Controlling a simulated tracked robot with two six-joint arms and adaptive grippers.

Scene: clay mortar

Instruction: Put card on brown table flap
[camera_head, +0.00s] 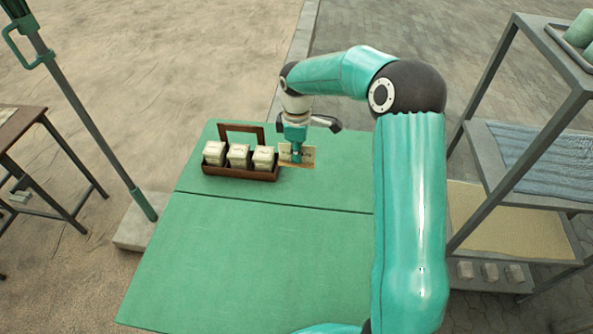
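A small beige card (309,155) with dark marks is at the back of the green table, just right of the brown caddy. My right gripper (297,157) points down at it and covers its middle. Whether the fingers are closed on the card or only in front of it is too small to tell. A brown table (14,128) with dark legs stands at the left edge of the view, partly cut off. My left gripper is not in view.
A brown caddy (240,174) with a raised handle holds several whitish blocks, close left of my gripper. The green table (250,260) is clear in front. A dark pole (95,125) on a pale base stands between the tables. A metal shelf (485,165) stands at right.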

